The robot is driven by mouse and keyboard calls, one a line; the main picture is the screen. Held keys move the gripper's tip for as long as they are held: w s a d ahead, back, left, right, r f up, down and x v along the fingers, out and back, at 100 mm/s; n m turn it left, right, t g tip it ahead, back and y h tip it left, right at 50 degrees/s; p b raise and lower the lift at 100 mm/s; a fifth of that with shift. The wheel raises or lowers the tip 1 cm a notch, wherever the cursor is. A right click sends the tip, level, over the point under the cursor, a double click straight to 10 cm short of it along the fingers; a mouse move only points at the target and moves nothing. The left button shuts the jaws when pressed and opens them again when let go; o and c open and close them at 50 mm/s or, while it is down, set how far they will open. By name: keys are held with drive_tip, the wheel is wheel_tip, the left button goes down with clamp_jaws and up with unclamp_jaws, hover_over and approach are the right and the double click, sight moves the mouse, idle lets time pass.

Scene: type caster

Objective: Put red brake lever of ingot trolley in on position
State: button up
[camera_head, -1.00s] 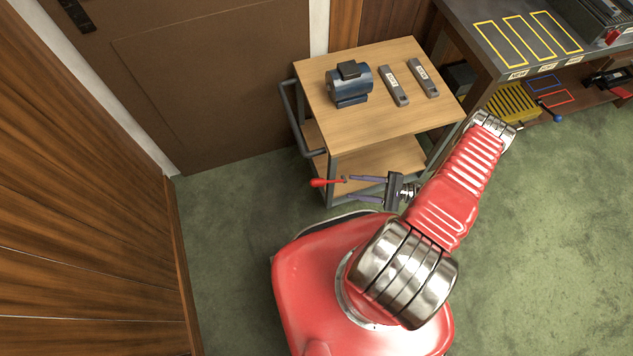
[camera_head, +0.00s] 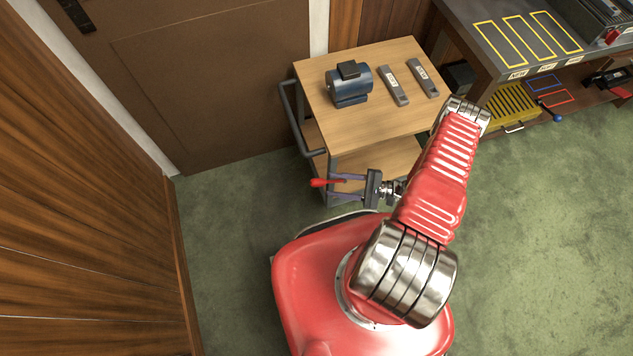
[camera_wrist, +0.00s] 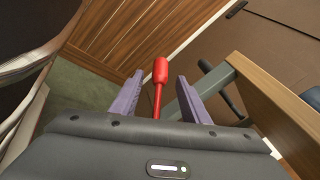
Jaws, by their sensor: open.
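The ingot trolley (camera_head: 390,120) has a pale wooden top and a grey frame and stands against the far wall. Its red brake lever (camera_head: 320,183) sticks out to the left near the trolley's front leg. In the wrist view the red lever (camera_wrist: 160,72) stands between the two purple fingers. My gripper (camera_head: 334,186) is open, with its fingers on either side of the lever. In the wrist view my gripper (camera_wrist: 158,95) shows a gap on both sides of the lever. The lever's pivot is hidden behind the gripper body.
A blue motor (camera_head: 349,84) and two grey ingots (camera_head: 394,86) lie on the trolley top. A dark bench (camera_head: 500,75) with yellow outlines stands at the right. A brown door (camera_head: 215,80) and wood wall (camera_head: 80,220) bound the left. Green carpet is free at the right.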

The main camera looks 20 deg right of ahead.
sight(325, 184)
drive_tip(key=shift+x, duration=3.4)
drive_tip(key=shift+c, duration=0.4)
clamp_jaws()
drive_tip(key=shift+a, duration=0.25)
drive_tip(key=shift+d, duration=0.3)
